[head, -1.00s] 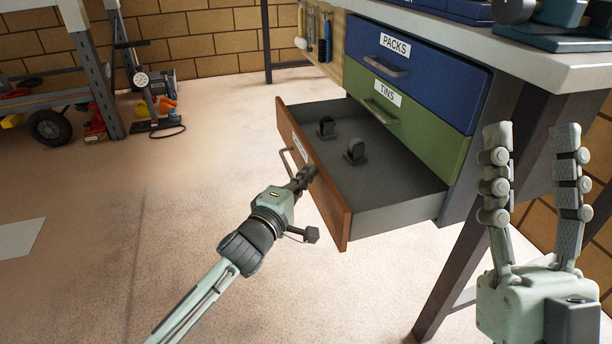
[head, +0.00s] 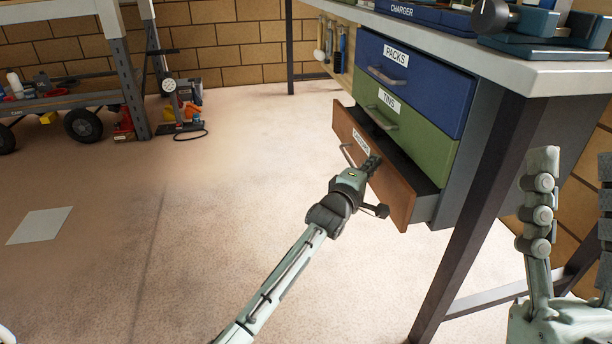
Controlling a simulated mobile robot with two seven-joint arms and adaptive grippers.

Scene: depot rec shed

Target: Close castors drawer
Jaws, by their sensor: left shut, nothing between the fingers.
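Above it, the blue PACKS drawer (head: 422,85) and green TINS drawer (head: 420,130) are shut. The workbench (head: 540,72) holds tools and a CHARGER label. A dark bench leg (head: 470,220) stands right of the drawer.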

